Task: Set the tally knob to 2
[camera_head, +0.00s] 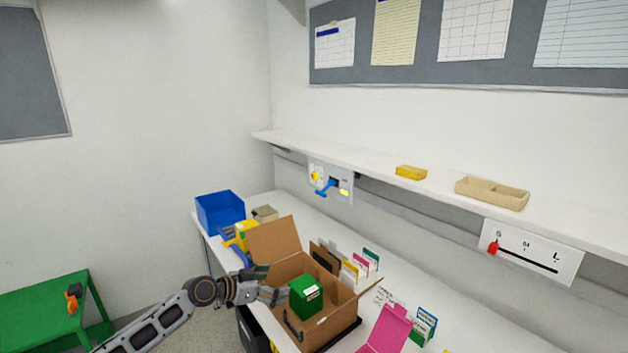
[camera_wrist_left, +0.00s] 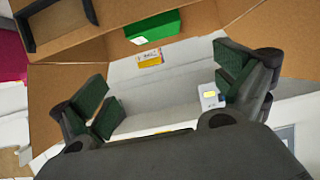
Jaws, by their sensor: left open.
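A pale panel (camera_head: 331,181) hangs under the shelf at the back. It carries a yellow knob (camera_head: 315,176), a blue lever-like handle (camera_head: 326,187) and a small yellow window (camera_head: 344,193). No tally label or number is readable, so I cannot tell which part is the tally knob or its setting. My left gripper (camera_head: 274,283) is over the near-left side of the open cardboard box, in front of and below the panel and well apart from it. In the left wrist view its dark green pads (camera_wrist_left: 166,85) are wide apart with nothing between them. My right gripper is not in view.
The open cardboard box (camera_head: 337,328) holds a green box (camera_head: 306,294). A blue bin (camera_head: 220,211), upright cards (camera_head: 370,259) and a pink folder (camera_head: 388,331) are on the table. A white panel (camera_head: 530,250) with a red slider is at right. The shelf (camera_head: 350,157) overhangs the table.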

